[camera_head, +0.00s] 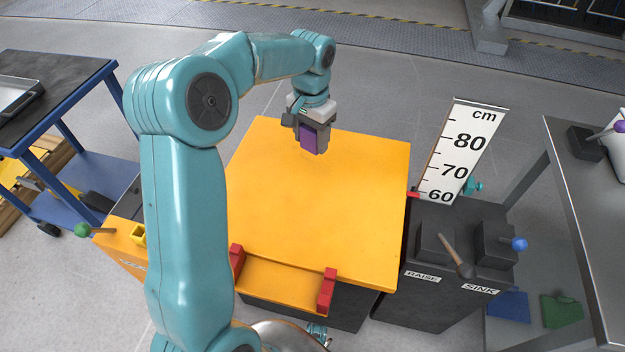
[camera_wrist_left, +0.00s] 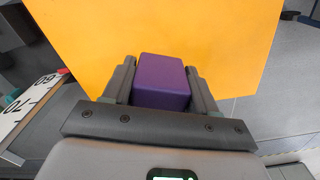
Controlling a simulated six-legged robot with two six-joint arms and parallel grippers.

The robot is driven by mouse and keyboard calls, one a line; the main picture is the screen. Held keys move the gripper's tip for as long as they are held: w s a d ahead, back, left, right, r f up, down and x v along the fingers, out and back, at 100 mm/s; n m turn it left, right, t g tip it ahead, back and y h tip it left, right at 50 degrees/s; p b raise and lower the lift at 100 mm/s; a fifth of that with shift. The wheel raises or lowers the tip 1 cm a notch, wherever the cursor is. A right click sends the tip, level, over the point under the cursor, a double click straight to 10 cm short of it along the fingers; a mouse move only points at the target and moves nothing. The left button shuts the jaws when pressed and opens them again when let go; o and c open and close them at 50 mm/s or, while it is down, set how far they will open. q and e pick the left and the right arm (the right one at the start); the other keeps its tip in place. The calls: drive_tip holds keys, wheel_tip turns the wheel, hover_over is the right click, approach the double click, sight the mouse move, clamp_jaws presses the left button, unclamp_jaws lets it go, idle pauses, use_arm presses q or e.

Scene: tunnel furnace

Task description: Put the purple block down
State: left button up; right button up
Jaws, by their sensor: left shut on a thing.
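The purple block (camera_head: 309,138) is between the fingers of my left gripper (camera_head: 313,143), near the far edge of the orange table top (camera_head: 330,210). In the left wrist view the purple block (camera_wrist_left: 161,82) sits between both dark fingers of the left gripper (camera_wrist_left: 161,85), which is shut on it. The orange surface (camera_wrist_left: 165,25) lies beyond the block there. I cannot tell whether the block touches the surface. My right gripper is not in view.
Red brackets (camera_head: 328,290) stand at the table's near edge. A dark lever box marked RAISE and SINK (camera_head: 450,245) and a cm scale (camera_head: 460,150) stand to the right. A blue cart (camera_head: 90,180) stands left. Most of the orange top is clear.

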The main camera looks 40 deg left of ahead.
sight(312, 184)
use_arm(q)
wheel_tip(312, 184, down, 14)
drive_tip(key=b, duration=0.3)
drive_tip(key=shift+r, duration=0.25)
drive_tip(key=shift+f, duration=0.1)
drive_tip(key=o, duration=1.1)
drive_tip(key=shift+r, duration=0.25)
wheel_tip(312, 184, up, 12)
drive_tip(key=p, duration=0.3)
drive_tip(key=shift+f, duration=0.1)
